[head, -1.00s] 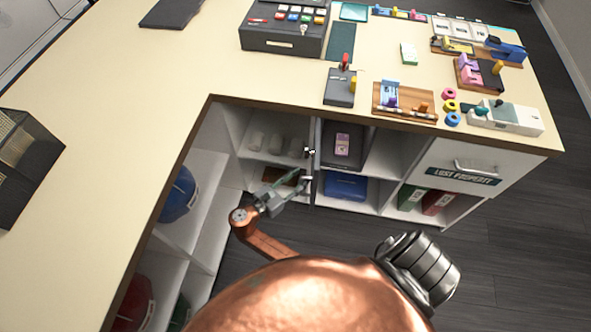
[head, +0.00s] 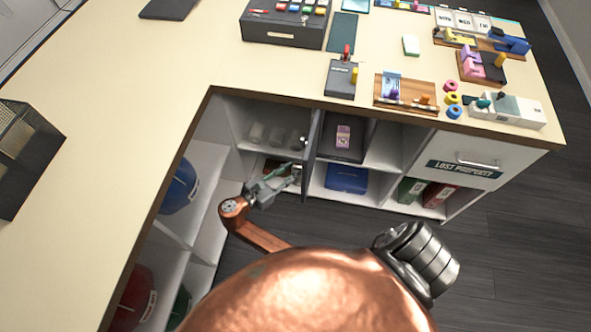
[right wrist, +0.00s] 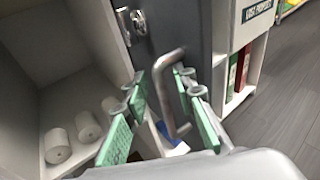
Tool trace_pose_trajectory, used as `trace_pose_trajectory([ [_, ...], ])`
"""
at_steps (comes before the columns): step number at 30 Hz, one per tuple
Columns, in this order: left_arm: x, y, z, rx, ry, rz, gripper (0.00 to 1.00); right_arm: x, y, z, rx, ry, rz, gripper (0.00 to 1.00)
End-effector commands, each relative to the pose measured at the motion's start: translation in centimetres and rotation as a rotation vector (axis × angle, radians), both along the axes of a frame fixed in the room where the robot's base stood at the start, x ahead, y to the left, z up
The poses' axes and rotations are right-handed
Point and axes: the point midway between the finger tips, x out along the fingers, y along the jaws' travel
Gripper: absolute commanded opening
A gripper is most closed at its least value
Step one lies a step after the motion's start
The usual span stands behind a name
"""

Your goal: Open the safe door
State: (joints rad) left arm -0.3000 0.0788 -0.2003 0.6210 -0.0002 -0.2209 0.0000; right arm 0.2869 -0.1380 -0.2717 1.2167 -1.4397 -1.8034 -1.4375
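The safe (head: 368,132) is a dark grey box in the middle upper compartment under the counter. Its grey door (head: 315,140) stands swung out at the safe's left side, nearly edge-on. A pink and white item (head: 343,137) shows inside. The right wrist view shows the door's outer face (right wrist: 195,40), with a round metal lock (right wrist: 138,22) and a bent bar handle (right wrist: 169,92). My right gripper (head: 295,176) is at the door's left, low down. Its green-padded fingers (right wrist: 162,105) are apart, with the handle between them; contact is unclear. My left gripper is out of view.
White rolls (head: 274,135) stand in the compartment left of the door. A blue box (head: 346,179) lies below the safe. A lost property drawer (head: 470,162) is at the right. The cream counter (head: 140,110) overhangs the shelves. The dark floor (head: 500,240) at the right is clear.

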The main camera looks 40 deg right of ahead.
Motion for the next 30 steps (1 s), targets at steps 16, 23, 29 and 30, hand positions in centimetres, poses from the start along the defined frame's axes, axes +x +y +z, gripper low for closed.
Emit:
trace_pose_trajectory([
  [16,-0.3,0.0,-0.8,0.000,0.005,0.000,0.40,1.8,3.4,0.0,-0.003,-0.001,0.002,0.27],
  [23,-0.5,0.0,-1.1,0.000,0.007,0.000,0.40,2.4,4.6,-0.1,-0.002,0.001,0.001,0.27],
  [29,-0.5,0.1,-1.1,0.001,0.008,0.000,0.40,2.5,5.0,0.0,0.000,0.001,0.001,0.27],
  [30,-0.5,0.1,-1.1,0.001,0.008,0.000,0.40,2.5,5.0,0.0,0.001,0.001,0.001,0.27],
])
